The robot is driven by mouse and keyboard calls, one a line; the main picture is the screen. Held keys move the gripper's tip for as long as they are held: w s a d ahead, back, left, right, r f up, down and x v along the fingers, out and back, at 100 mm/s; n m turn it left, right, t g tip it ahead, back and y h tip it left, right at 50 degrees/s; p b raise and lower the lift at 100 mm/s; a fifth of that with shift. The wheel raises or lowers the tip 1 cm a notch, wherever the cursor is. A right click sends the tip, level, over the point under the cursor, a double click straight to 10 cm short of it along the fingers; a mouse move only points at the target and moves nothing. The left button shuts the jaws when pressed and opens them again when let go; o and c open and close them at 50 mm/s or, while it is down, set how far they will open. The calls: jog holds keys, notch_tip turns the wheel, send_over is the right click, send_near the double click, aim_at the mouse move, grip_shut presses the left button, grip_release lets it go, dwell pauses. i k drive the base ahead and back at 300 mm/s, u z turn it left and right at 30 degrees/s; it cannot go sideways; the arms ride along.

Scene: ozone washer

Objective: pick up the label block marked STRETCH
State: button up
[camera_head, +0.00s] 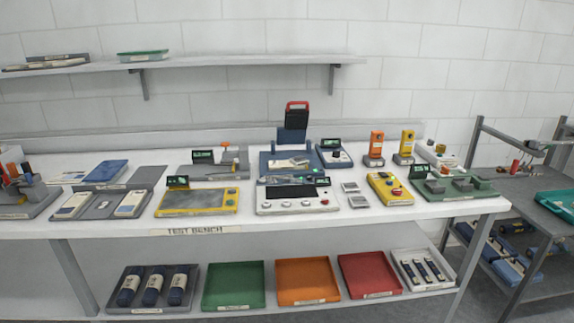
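I cannot read the word STRETCH on anything in the head view. Two small grey plates, the upper one (350,187) and the lower one (358,201), lie flat on the white bench top (250,226), just right of a white instrument with knobs. They may be label blocks, but their markings are too small to read. My gripper is not in view, and nothing shows being held.
A yellow handheld device (390,188) lies right of the plates. A white instrument (297,199) stands left of them. Green (233,287), orange (307,281) and red (370,274) trays sit below.

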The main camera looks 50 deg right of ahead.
aim_at(300, 160)
jog(key=u, duration=0.25)
jog(key=i, duration=1)
jog(key=u, duration=0.1)
jog(key=k, duration=0.95)
jog(key=z, duration=0.15)
jog(key=i, duration=0.7)
